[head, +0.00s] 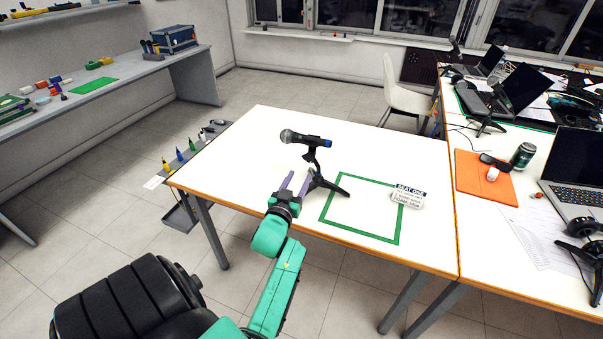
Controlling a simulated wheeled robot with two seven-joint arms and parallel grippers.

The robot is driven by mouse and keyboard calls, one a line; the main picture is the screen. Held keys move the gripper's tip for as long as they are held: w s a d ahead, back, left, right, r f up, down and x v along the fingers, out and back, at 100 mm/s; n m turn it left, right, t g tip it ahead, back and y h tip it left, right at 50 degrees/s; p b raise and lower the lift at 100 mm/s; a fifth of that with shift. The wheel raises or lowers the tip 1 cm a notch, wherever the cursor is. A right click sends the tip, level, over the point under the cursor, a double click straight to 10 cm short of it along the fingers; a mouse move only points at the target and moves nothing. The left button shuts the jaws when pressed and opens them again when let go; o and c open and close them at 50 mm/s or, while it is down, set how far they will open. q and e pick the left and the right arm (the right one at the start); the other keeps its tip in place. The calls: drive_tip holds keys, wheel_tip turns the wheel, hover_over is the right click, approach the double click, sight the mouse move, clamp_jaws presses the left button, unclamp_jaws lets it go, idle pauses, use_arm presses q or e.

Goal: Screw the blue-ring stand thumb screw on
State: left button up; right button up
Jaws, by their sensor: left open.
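A black microphone (299,137) with a blue ring rests near level on top of a black tripod stand (327,182). The stand is upright on the white table, at the left side of a green square outline. The thumb screw is too small to make out. My left gripper (297,179) has its two purple fingers apart, with nothing visible between them. It is just left of the stand's lower part and below the microphone. I cannot tell whether a finger touches the stand. My right gripper is not in view.
A white sign block (408,196) stands on the right edge of the green square outline (347,232). The white table (250,125) is clear at the back. A grey tray (205,136) with coloured bottles hangs off its left edge. Laptops and an orange mat (482,170) crowd the right table.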

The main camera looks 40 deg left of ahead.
sight(309, 159)
use_arm(q)
drive_tip(key=b+x, duration=0.1)
drive_tip(key=x, duration=0.1)
drive_tip(key=b+x, duration=0.2)
drive_tip(key=x, duration=0.1)
drive_tip(key=b+x, duration=0.2)
drive_tip(key=x, duration=0.1)
drive_tip(key=shift+w+f, duration=0.15)
drive_tip(key=shift+f, duration=0.1)
drive_tip(key=shift+w+a+r, duration=0.15)
drive_tip(key=shift+w, duration=0.1)
drive_tip(key=shift+c, duration=1)
clamp_jaws()
drive_tip(key=n, duration=0.5)
drive_tip(key=shift+r+n, duration=0.15)
drive_tip(key=shift+n, duration=0.15)
drive_tip(key=n, duration=0.4)
drive_tip(key=shift+n, duration=0.4)
drive_tip(key=n, duration=0.5)
drive_tip(key=shift+r+n, duration=0.1)
drive_tip(key=shift+n, duration=0.3)
drive_tip(key=n, duration=0.6)
drive_tip(key=shift+o, duration=0.8)
unclamp_jaws()
drive_tip(key=shift+s, duration=0.1)
drive_tip(key=shift+f, duration=0.2)
